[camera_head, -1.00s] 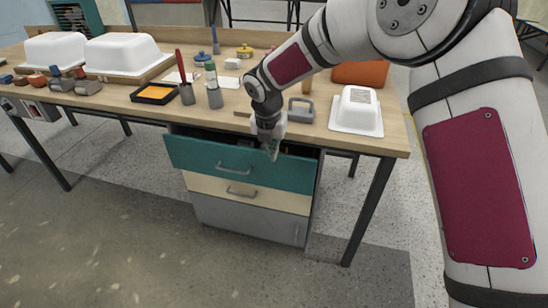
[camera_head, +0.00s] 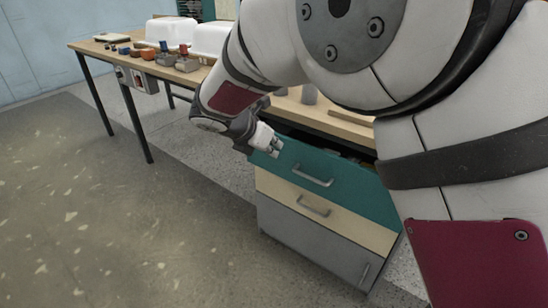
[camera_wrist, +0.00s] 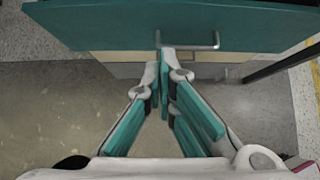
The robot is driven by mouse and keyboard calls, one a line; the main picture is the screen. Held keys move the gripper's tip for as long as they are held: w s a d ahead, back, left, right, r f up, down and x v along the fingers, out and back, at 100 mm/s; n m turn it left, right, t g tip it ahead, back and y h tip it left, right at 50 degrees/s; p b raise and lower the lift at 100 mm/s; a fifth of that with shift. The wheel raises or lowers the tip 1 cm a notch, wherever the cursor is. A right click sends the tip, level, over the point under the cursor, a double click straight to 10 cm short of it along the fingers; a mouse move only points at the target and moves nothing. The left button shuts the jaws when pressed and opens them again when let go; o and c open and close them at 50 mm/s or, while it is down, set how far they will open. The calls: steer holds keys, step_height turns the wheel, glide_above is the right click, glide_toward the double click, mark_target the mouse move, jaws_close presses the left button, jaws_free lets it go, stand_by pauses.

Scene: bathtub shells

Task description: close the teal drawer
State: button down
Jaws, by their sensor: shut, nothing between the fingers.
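The teal drawer (camera_head: 345,190) is the top drawer of the cabinet under the bench. It stands partly open, with a dark gap showing above its front. Its grey handle (camera_head: 312,177) is in the middle of the front. My gripper (camera_head: 273,149) is shut and empty, by the upper left part of the drawer front in the head view. In the wrist view the teal front (camera_wrist: 95,25) spans the top, and the gripper tips (camera_wrist: 167,56) are close to the handle (camera_wrist: 188,44). I cannot tell whether they touch.
A cream drawer (camera_head: 335,216) and a grey door (camera_head: 320,247) below look closed. The wooden bench (camera_head: 330,120) holds white tub shells (camera_head: 207,40) and several small tools. My arm hides much of the bench. The floor (camera_head: 140,230) in front is clear.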

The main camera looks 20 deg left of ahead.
mark_target(301, 143)
steer(key=shift+w+r+b+x, duration=0.4)
steer(key=shift+b+x, duration=0.45)
steer(key=shift+x, duration=1.2)
steer(key=shift+w+r+b+x, duration=0.3)
steer(key=shift+b+x, duration=0.6)
steer(key=shift+x, duration=1.15)
steer(key=shift+w+r+b+x, duration=0.4)
steer(key=shift+b+x, duration=0.45)
steer(key=shift+x, duration=1.15)
steer(key=shift+a+f, duration=0.1)
steer(key=shift+f, duration=0.05)
steer(key=w+p, duration=0.1)
steer(key=w+d+p, duration=0.1)
steer(key=w+p, duration=0.1)
steer(key=shift+w+d+p, duration=0.3)
steer(key=shift+w+p, duration=0.1)
steer(key=shift+w, duration=0.45)
steer(key=shift+d, duration=0.1)
